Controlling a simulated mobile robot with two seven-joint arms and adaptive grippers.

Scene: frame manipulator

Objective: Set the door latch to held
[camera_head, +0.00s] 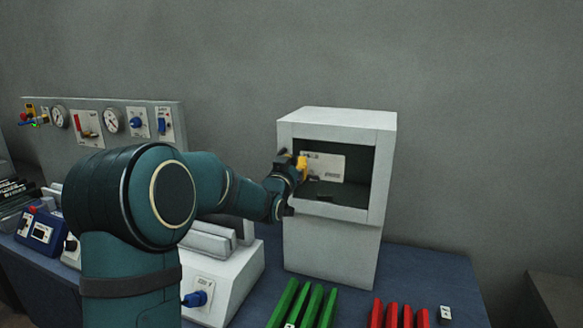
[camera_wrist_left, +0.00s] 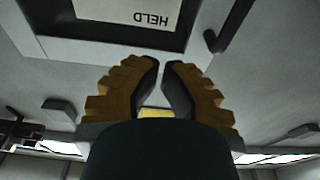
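A white box-shaped cabinet (camera_head: 340,121) with an open front window stands on the table. Inside is a pale label plate (camera_head: 323,166); in the left wrist view the plate (camera_wrist_left: 133,10) reads HELD, upside down. My left gripper (camera_head: 301,167) is at the left side of the window, in front of the plate. In the left wrist view its yellow-padded fingers (camera_wrist_left: 161,68) are almost together, with a thin gap and nothing visible held. A dark bar (camera_wrist_left: 234,24) stands to the right of the fingers there. I cannot tell which part is the latch. My right gripper is out of view.
A panel (camera_head: 100,104) with gauges and switches stands at the back left. A white device (camera_head: 225,283) with a blue knob is left of the cabinet. Green bars (camera_head: 303,304) and red bars (camera_head: 391,315) lie in front.

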